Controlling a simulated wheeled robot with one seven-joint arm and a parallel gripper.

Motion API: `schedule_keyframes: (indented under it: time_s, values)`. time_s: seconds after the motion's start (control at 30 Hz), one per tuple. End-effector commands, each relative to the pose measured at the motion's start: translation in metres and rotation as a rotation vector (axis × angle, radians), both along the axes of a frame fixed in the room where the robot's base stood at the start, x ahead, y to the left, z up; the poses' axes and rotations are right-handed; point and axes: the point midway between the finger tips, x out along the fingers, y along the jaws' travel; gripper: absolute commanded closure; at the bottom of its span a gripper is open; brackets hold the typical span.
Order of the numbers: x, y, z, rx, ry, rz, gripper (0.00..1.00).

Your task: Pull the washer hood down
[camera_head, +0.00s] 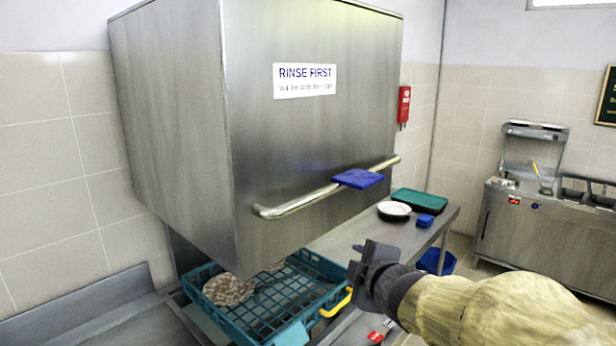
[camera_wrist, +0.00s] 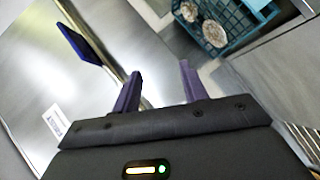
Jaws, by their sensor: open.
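The washer hood (camera_head: 290,140) is a big steel box with a "RINSE FIRST" label, raised above a dish rack. Its bar handle (camera_head: 290,206) runs along the lower front, with a blue pad (camera_head: 357,178) on it. My gripper (camera_head: 359,260) is open and empty, below the handle and apart from it in the head view. In the wrist view, my two fingers (camera_wrist: 160,82) are spread. The handle (camera_wrist: 113,63) there runs down toward the left finger, and the blue pad (camera_wrist: 80,40) is at upper left. The finger hides part of the bar.
A teal dish rack (camera_head: 270,300) with patterned plates and a yellow grip stands under the hood. A steel counter to its right holds a white plate (camera_head: 394,209), a green tray (camera_head: 419,201) and a small blue item (camera_head: 425,220). A red box (camera_head: 404,105) hangs on the wall.

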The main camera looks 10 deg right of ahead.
Motion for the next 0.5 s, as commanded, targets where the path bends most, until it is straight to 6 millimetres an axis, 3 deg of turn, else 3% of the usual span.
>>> schedule_keyframes:
  time_s: [0.03, 0.1, 0.2, 0.3, 0.5]
  values:
    - [0.000, 0.000, 0.043, -0.098, -0.072, 0.073, 0.57]
    - [-0.001, 0.006, 0.075, -0.222, -0.148, 0.171, 0.57]
    - [-0.006, 0.014, 0.101, -0.342, -0.215, 0.267, 0.57]
    - [-0.008, 0.017, 0.109, -0.396, -0.242, 0.310, 0.57]
    - [-0.008, 0.018, 0.108, -0.402, -0.244, 0.316, 0.57]
